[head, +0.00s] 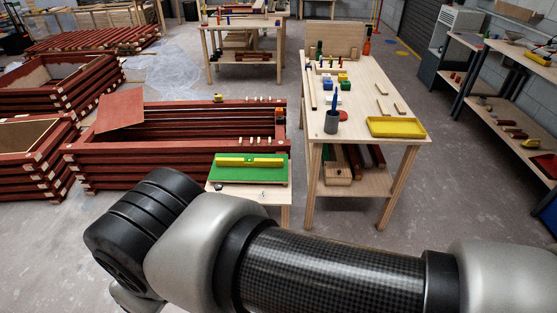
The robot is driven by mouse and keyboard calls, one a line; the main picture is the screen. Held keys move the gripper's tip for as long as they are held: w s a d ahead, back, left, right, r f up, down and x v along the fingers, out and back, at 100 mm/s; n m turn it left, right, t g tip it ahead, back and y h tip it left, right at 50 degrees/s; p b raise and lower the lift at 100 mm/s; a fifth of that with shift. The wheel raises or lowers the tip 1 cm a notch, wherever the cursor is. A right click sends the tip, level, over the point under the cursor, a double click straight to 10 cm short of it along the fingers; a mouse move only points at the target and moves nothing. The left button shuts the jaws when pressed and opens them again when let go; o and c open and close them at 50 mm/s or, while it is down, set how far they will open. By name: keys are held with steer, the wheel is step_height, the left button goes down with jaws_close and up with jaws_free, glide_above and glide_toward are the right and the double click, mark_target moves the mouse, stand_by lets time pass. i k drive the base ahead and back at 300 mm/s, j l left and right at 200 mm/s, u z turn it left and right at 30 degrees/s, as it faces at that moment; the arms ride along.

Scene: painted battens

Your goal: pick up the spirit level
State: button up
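The spirit level (236,161) is a long yellow bar. It lies flat on a green mat (232,174) on a small low wooden table (277,195) near the middle of the head view. Nothing touches it from above. My arm crosses the bottom of the view, in front of the small table. Its wrist is at the lower left, nearer to me than the level. My gripper does not show in this view.
Stacked red battens (110,163) form a box behind and left of the small table. A workbench (350,118) stands to the right with a yellow tray (397,127) and a dark cup of pens (332,124). Shelves line the right wall. Grey floor is clear between workbench and shelves.

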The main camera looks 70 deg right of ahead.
mark_target(265, 162)
steer(key=z, duration=1.85)
steer(key=i+j+z, duration=0.2)
steer(key=i+j, duration=0.25)
steer(key=i, duration=0.15)
steer(key=i+j+z, duration=0.2)
steer(key=i+j, duration=0.3)
steer(key=i+j+z, duration=0.2)
steer(key=i+j, duration=0.35)
steer(key=i+j+z, duration=0.15)
steer(key=i+j, duration=0.35)
steer(key=j, duration=0.3)
